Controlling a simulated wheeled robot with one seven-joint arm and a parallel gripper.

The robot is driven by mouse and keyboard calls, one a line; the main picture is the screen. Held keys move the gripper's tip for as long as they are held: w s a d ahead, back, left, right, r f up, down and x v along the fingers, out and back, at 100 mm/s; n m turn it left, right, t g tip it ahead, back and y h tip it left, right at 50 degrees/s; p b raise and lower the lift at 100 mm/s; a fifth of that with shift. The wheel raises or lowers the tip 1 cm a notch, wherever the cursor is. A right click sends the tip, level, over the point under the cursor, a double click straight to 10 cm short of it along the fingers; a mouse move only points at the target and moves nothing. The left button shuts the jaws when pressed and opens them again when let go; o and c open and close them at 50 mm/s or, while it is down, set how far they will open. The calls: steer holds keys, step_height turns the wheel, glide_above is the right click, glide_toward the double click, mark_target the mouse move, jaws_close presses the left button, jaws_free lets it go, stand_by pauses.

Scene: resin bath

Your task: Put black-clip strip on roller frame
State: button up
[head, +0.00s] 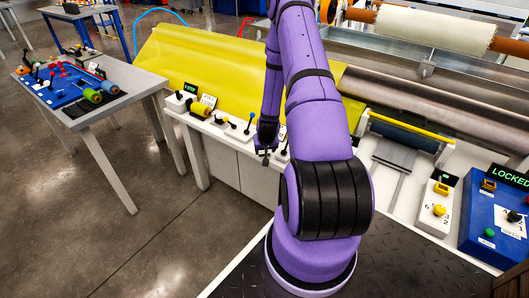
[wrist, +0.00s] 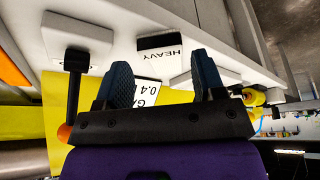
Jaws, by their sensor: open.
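My gripper (head: 265,154) hangs at the front edge of the white control counter, left of my upper arm. In the wrist view my gripper (wrist: 163,82) has its two dark blue fingers wide apart with nothing held between them. I cannot pick out a black-clip strip for sure; small black, red and blue pieces too small to tell apart lie on the blue mat (head: 47,92) on the left table. A dark blue roller (head: 402,133) under a yellow bar sits right of my arm; I cannot tell whether it is the roller frame.
A large yellow sheet (head: 192,62) slopes behind the counter. Levers and signs line the counter; a HEAVY label (wrist: 160,51) and an orange-knobbed lever (wrist: 72,95) are near my fingers. A blue box (head: 490,222) reading LOCKED stands right. Floor between the left table (head: 140,86) and counter is clear.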

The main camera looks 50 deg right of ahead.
steer(key=a+r+n, duration=0.1)
steer(key=a+r, duration=0.6)
steer(key=r, duration=0.6)
steer(key=a+r+n+t+y, duration=0.15)
steer(key=a+r, duration=0.45)
steer(key=r, duration=0.6)
steer(key=a+r+n, duration=0.2)
steer(key=a+r, duration=0.5)
steer(key=r, duration=0.6)
steer(key=s+a+r+n, duration=0.2)
steer(key=s+a+r, duration=0.6)
steer(key=a+r, duration=0.15)
steer(key=s+a+r+n, duration=0.1)
steer(key=s+a+r, duration=0.1)
steer(key=s, duration=0.4)
steer(key=s+a+r+y, duration=0.1)
steer(key=s+a+r, duration=0.2)
steer(key=s, duration=0.4)
steer(key=shift+a+r+n, duration=0.15)
steer(key=shift+r+n, duration=0.2)
steer(key=shift+r, duration=0.2)
